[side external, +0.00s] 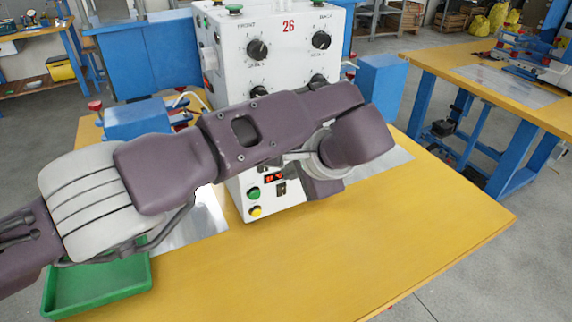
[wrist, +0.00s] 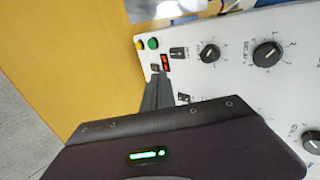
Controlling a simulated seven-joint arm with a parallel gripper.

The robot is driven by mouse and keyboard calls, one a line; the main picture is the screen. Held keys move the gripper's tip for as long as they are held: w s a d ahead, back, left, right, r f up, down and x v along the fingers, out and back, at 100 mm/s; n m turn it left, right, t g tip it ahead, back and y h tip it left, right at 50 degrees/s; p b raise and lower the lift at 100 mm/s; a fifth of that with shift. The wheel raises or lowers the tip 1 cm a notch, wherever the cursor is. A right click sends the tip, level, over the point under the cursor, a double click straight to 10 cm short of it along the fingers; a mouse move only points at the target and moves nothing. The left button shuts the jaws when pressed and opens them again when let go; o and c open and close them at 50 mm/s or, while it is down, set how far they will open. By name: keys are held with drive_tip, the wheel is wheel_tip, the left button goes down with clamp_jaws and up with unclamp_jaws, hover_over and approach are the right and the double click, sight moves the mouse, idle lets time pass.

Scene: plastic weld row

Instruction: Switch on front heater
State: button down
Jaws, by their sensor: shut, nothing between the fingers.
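The white welding machine (side external: 285,100) stands on the yellow table, with a knob column marked FRONT at left and another marked BACK. In the wrist view its panel appears turned sideways. A small dark switch (wrist: 178,53) sits below the front knobs (wrist: 210,53); I cannot read its label or position. Another dark switch (wrist: 184,98) sits on the back side, partly by my gripper. My gripper (wrist: 158,80) is shut and empty, its fingertips close to the red display (wrist: 165,62); contact cannot be told. In the side view my arm hides the fingers and upper switches.
A green button (side external: 253,192) and a yellow button (side external: 256,211) are on the lower panel, near a small dark switch (side external: 281,188). A green tray (side external: 100,285) lies at the table's left. The table front (side external: 370,245) is clear.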

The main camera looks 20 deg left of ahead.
sight(265, 171)
drive_tip(key=shift+f, duration=0.1)
drive_tip(key=shift+w+a+r+x, duration=0.25)
drive_tip(key=shift+r+x, duration=0.05)
drive_tip(key=shift+x, duration=1.85)
drive_tip(key=shift+w+a+r+x, duration=0.25)
drive_tip(key=shift+r+x, duration=0.1)
drive_tip(key=shift+x, duration=1.85)
drive_tip(key=shift+w+a+r+x, duration=0.25)
drive_tip(key=shift+r+x, duration=0.05)
drive_tip(key=shift+x, duration=1.85)
drive_tip(key=shift+w+a, duration=0.15)
drive_tip(key=shift+r, duration=0.8)
